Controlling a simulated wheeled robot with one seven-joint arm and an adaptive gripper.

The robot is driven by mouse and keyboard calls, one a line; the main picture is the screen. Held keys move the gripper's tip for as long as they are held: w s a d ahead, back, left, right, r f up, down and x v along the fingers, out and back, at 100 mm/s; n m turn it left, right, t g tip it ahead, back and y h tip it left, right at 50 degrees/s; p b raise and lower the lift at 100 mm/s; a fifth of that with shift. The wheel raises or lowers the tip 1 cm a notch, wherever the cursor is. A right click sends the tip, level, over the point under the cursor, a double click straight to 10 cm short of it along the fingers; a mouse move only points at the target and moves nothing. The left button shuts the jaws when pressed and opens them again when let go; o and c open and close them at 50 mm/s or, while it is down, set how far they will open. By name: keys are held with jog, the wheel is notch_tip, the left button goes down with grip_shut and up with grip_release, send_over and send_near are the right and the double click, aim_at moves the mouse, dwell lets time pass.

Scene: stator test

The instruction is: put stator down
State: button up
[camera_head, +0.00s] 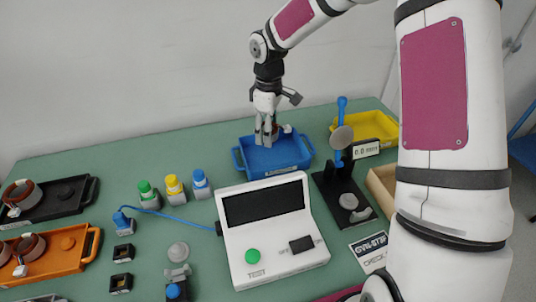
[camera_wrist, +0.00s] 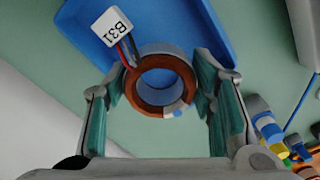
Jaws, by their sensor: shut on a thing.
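The stator (camera_wrist: 163,80) is a grey ring with a copper-coloured winding, coloured leads and a white tag marked B31 (camera_wrist: 113,27). In the wrist view it sits between the two fingers of my gripper (camera_wrist: 163,100), which is shut on it. In the head view my gripper (camera_head: 267,133) points down over the blue tray (camera_head: 275,164) at the back of the table. The fingers mostly hide the stator there. The blue tray also shows behind the stator in the wrist view (camera_wrist: 190,25). I cannot tell whether the stator touches the tray floor.
A yellow tray (camera_head: 375,127) and a stand with a blue post (camera_head: 342,182) are right of the blue tray. A white tester (camera_head: 268,238) stands in front. Black (camera_head: 75,198) and orange (camera_head: 80,255) trays with parts are at left. Green, yellow and blue-topped pieces (camera_head: 174,186) stand left of the blue tray.

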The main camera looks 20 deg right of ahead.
aim_at(268, 159)
jog(key=shift+f, duration=4)
jog(key=shift+f, duration=0.1)
jog(key=o, duration=1.5)
